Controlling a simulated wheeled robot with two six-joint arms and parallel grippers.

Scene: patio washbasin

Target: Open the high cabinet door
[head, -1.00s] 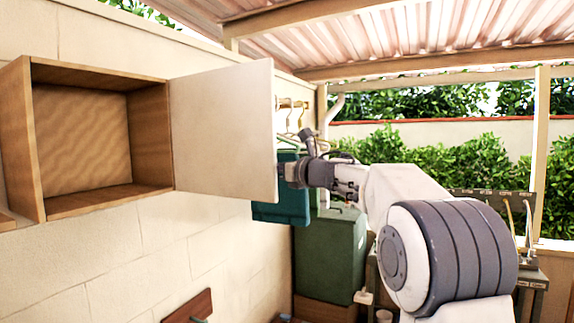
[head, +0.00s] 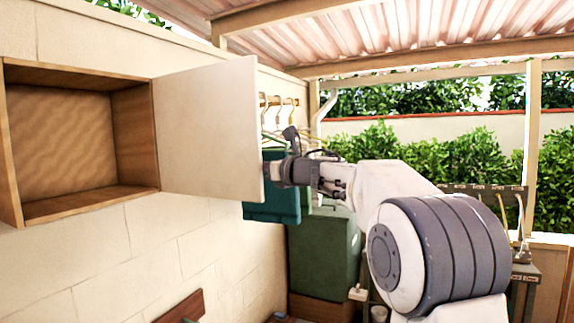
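The high cabinet (head: 70,140) is a wooden box on the wall at the upper left, and its inside is empty where I can see it. Its pale door (head: 208,128) stands wide open, swung out to the right on its right edge. My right gripper (head: 272,170) is at the door's free edge, low on that edge. Its fingers are largely hidden by the door and the wrist, so I cannot tell whether they grip it. My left gripper is not in view.
Teal cloths (head: 272,200) and hangers (head: 282,115) hang on the wall behind the door. A green cabinet (head: 322,250) stands below them. A workbench (head: 525,275) is at the right. A wooden piece (head: 183,308) sticks out low on the wall.

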